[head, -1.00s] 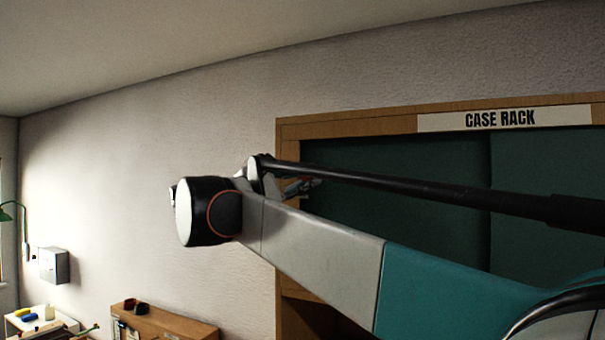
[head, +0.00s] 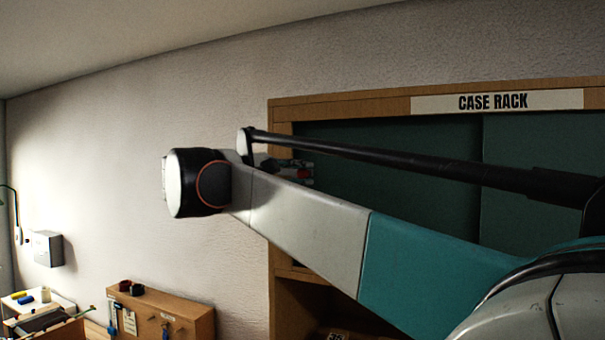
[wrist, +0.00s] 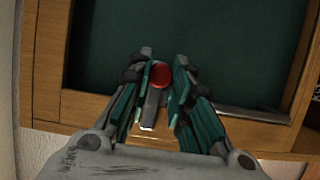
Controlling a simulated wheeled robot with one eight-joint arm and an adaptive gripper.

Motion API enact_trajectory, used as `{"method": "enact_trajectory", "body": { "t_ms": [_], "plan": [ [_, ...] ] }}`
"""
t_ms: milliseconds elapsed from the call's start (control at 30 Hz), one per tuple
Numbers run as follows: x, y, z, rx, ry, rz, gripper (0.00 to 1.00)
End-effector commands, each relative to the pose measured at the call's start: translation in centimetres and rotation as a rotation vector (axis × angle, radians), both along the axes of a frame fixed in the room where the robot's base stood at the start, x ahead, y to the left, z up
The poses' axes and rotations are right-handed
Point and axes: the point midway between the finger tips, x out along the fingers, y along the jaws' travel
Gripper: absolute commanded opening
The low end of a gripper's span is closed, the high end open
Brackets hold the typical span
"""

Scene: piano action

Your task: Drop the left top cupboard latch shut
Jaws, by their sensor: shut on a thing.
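The left top cupboard has a wooden frame (head: 281,235) and dark green doors (head: 400,150). Its latch shows in the wrist view as a grey metal bar (wrist: 151,110) with a round red knob (wrist: 161,76). My gripper (wrist: 162,73) has its two fingers on either side of the red knob, shut on it. The bar hangs between the fingers, over the lower wooden frame edge. In the head view my gripper (head: 292,168) is at the door's left edge, partly hidden by my arm, with the red knob (head: 304,174) just showing.
A "CASE RACK" sign (head: 497,101) is on the top frame. An open wooden shelf space (head: 300,305) lies below the doors. A low wooden cabinet (head: 165,310) and a grey wall box (head: 47,248) are at the left.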

Motion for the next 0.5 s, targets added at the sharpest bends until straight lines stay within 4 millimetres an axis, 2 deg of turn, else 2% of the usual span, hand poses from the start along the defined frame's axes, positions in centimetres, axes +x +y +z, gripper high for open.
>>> {"method": "enact_trajectory", "body": {
  "t_ms": [267,300,367,500],
  "plan": [
    [-0.03,-0.03,-0.23,0.004,0.004,-0.002,0.00],
    [-0.03,-0.03,-0.24,0.004,0.004,-0.002,0.26],
    [-0.03,-0.04,-0.24,0.004,0.004,-0.002,0.39],
    [-0.02,-0.03,-0.18,0.003,0.003,-0.002,0.41]
  ]
}}
